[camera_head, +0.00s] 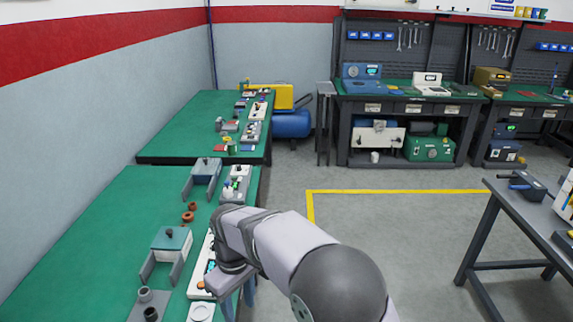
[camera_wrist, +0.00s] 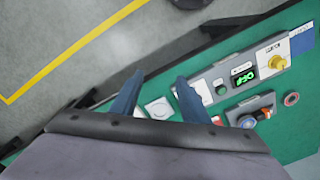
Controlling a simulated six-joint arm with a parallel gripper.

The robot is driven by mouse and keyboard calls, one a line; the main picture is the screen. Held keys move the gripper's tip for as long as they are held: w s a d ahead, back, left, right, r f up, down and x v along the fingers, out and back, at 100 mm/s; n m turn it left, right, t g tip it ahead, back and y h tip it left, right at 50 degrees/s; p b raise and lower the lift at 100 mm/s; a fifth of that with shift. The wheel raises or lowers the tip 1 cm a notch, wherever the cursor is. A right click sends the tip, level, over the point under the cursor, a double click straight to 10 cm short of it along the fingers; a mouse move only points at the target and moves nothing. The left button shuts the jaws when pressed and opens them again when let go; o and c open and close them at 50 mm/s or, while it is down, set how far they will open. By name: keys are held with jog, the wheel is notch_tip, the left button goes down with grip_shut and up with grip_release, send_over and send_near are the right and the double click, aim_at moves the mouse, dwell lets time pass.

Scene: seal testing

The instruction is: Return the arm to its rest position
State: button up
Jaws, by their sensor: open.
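My arm reaches from the lower middle of the head view toward the near green bench (camera_head: 85,235). My gripper (camera_head: 238,300) hangs at the bench's right edge, partly hidden behind my own wrist. In the wrist view the two blue fingers of my gripper (camera_wrist: 155,93) stand apart with nothing between them. Behind the fingertips lie the bench edge and a light grey control panel (camera_wrist: 245,75) with a green display and a yellow knob.
Two grey fixtures (camera_head: 203,172) and (camera_head: 170,242) and brown rings (camera_head: 188,216) stand on the near bench. A second green bench (camera_head: 190,120) lies behind. A dark table (camera_head: 530,215) stands right. The floor (camera_head: 420,240) between is clear.

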jog(key=s+d+m, duration=0.3)
jog(key=d, duration=0.6)
jog(key=s+d+m, duration=0.2)
jog(key=d+m, duration=0.1)
jog(key=d, duration=0.6)
jog(key=s+d+f+m, duration=0.2)
jog(key=s+d+m, duration=0.2)
jog(key=s+d, duration=0.4)
jog(key=s, duration=0.3)
jog(key=shift+d+f+m, duration=0.3)
jog(key=shift+d, duration=0.05)
